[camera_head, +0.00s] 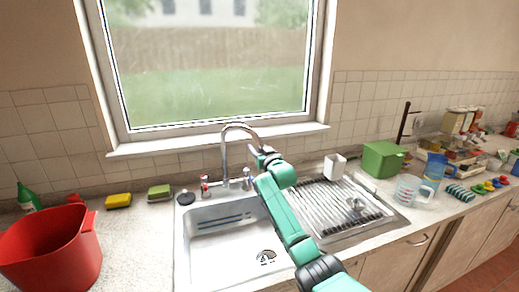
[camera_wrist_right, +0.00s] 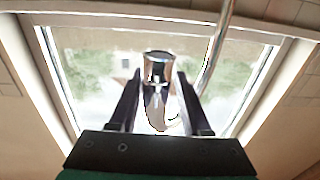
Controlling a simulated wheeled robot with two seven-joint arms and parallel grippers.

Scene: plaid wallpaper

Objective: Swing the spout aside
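The chrome faucet spout (camera_head: 226,146) rises behind the sink and arches over toward the right, its end near my right gripper (camera_head: 257,152). In the right wrist view the spout's end (camera_wrist_right: 158,68) sits between the two dark fingers of my right gripper (camera_wrist_right: 158,88). Narrow gaps show between the fingers and the spout's end, so the gripper looks open around it, not clamped. My right arm reaches in from the lower right and hides part of the sink's right side. My left gripper is not in view.
A ribbed drainboard (camera_head: 335,208) with a white cup (camera_head: 335,166) lies to the right. A red bucket (camera_head: 50,250) stands left. The window (camera_head: 210,70) is behind.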

